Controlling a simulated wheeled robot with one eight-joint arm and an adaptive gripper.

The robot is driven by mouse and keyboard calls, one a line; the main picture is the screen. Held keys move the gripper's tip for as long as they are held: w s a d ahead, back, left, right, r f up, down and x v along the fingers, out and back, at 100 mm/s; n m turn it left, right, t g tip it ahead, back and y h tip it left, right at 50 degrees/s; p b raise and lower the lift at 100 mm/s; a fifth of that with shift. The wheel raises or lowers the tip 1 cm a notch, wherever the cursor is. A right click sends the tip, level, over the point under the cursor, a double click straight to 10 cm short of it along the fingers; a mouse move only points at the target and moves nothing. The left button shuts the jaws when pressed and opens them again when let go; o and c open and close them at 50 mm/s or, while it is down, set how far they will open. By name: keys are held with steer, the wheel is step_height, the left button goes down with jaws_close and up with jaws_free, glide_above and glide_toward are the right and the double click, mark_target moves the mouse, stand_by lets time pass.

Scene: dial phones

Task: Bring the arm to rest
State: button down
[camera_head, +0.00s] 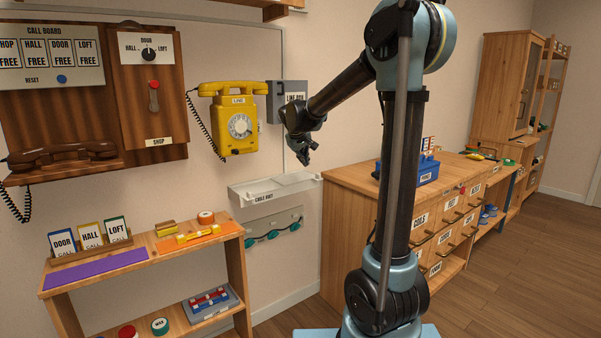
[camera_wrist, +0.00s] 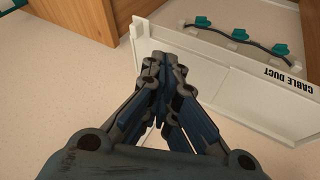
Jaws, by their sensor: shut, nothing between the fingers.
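My gripper (camera_head: 304,157) hangs from my raised arm, in the air in front of the wall in the head view. It is to the right of the yellow wall phone (camera_head: 235,118) and above the right end of the cable duct (camera_head: 275,188). In the wrist view my gripper (camera_wrist: 161,62) has its fingertips together with nothing between them. The white cable duct (camera_wrist: 235,85) lies beyond the fingers there, apart from them as far as I can tell.
A wooden drawer cabinet (camera_head: 345,188) with a blue box (camera_head: 424,173) stands to the right. A wooden shelf (camera_head: 65,303) stands at the lower left. The floor (camera_head: 500,290) at the right is clear.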

steer(key=s+d+f+m+g, duration=0.1)
steer(key=s+d+f+m, duration=0.1)
steer(key=s+d, duration=0.65)
steer(key=s+d+f+m+g, duration=0.1)
steer(key=s+d+f+g, duration=0.2)
steer(key=s, duration=1.1)
steer(key=s+d+f+m, duration=0.1)
steer(key=s+f, duration=0.3)
steer(key=s, duration=0.3)
steer(key=s+d+f+y, duration=0.1)
steer(key=s+d+f, duration=0.1)
steer(key=s+f, duration=0.2)
steer(key=s+d+f+m+g+y, duration=0.1)
steer(key=s+f, duration=0.4)
steer(key=s, duration=0.6)
steer(key=shift+d+m, duration=0.15)
steer(key=shift+m, duration=0.15)
